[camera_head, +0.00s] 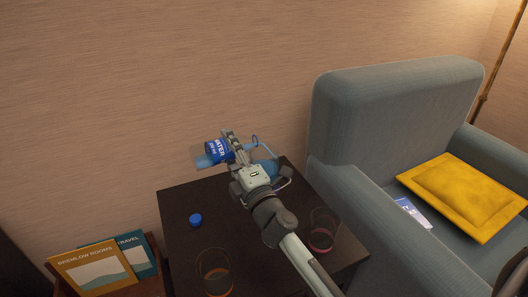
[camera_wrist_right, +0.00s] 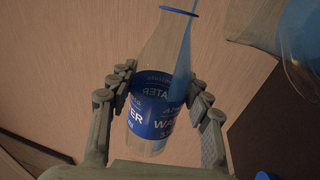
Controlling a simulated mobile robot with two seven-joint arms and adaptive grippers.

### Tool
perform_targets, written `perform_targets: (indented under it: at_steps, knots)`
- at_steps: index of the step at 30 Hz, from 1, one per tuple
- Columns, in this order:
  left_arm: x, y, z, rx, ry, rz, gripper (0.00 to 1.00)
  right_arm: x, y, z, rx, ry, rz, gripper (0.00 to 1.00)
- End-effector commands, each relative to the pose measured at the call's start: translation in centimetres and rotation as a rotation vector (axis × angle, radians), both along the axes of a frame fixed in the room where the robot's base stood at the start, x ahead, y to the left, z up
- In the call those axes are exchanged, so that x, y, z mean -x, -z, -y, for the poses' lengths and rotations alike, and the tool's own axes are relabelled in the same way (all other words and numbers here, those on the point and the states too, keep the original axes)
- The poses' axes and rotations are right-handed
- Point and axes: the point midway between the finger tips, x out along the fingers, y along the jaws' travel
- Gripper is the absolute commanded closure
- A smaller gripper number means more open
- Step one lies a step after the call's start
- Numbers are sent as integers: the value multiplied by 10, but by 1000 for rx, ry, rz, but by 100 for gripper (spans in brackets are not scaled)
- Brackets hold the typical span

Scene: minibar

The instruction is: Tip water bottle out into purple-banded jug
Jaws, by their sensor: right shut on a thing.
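My right gripper (camera_head: 229,142) is shut on the clear water bottle (camera_head: 217,150), around its blue label. The bottle lies tipped nearly on its side above the far part of the dark table. The right wrist view shows the bottle (camera_wrist_right: 155,115) between the fingers, its uncapped neck at the top and blue water along one side. A clear vessel (camera_head: 265,157), likely the jug, stands behind my gripper and is partly hidden. It also shows at the right wrist view's upper right (camera_wrist_right: 300,40). I cannot make out a purple band. My left gripper is not in view.
A blue cap (camera_head: 195,220) lies on the dark table (camera_head: 185,250). Two clear glasses (camera_head: 215,272) (camera_head: 322,230) with coloured bases stand nearer. A grey armchair (camera_head: 390,115) with a yellow cushion (camera_head: 465,195) is at right; booklets (camera_head: 95,268) are at lower left.

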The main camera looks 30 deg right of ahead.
Motion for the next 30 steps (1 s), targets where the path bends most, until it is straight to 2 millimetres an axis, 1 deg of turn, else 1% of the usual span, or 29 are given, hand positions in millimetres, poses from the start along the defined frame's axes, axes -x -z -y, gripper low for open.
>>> perform_targets:
  at_steps: [7, 17, 24, 30]
  knots:
    - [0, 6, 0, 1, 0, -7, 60, 0, -2, 0, -17, 0, 0, 82]
    - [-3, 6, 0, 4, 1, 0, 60, 0, -4, 0, -38, 0, -1, 82]
    - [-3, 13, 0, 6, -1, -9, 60, 0, -5, 1, -53, 0, -1, 83]
    - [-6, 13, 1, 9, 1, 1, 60, 0, -6, 1, -66, 0, -2, 83]
